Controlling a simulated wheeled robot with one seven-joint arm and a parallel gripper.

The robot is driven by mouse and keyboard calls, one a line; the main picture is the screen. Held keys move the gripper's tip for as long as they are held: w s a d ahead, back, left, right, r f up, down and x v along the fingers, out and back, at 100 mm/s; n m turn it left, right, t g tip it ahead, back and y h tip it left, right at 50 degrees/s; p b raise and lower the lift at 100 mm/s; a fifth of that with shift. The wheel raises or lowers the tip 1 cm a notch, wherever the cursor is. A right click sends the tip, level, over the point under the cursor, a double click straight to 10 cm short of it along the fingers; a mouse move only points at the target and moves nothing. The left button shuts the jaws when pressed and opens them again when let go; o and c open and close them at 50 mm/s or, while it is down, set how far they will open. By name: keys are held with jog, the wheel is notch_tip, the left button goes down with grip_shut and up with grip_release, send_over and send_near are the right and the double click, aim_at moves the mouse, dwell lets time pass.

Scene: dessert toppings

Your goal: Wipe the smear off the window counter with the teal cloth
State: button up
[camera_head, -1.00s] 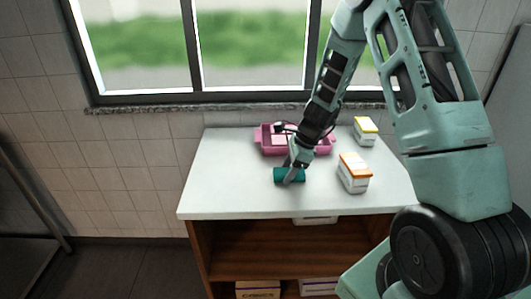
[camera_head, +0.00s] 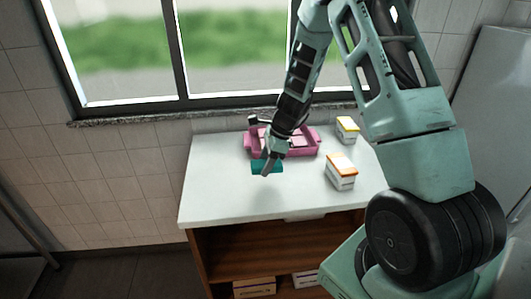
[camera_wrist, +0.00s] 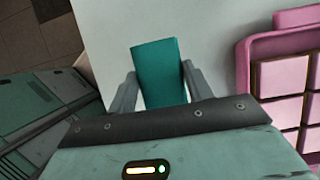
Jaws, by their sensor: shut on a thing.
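My gripper (camera_head: 270,165) is over the white counter (camera_head: 215,195) under the window, in front of the pink tray. It is shut on the teal cloth (camera_head: 258,167), a folded, block-like piece. In the wrist view the cloth (camera_wrist: 160,72) sits between the two fingers (camera_wrist: 160,88). I cannot tell whether the cloth touches the counter or is slightly above it. No smear can be made out on the visible part of the counter; the cloth and gripper cover a small patch.
A pink tray (camera_head: 312,136) with several compartments stands behind my gripper; it also shows at the right in the wrist view (camera_wrist: 243,75). Two white boxes, one orange-topped (camera_head: 340,172) and one yellow-topped (camera_head: 347,131), stand to the right. The counter's left and front are clear.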

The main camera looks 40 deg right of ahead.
jog(key=shift+r+p, duration=1.15)
jog(key=shift+r, duration=0.5)
jog(key=shift+f, duration=0.1)
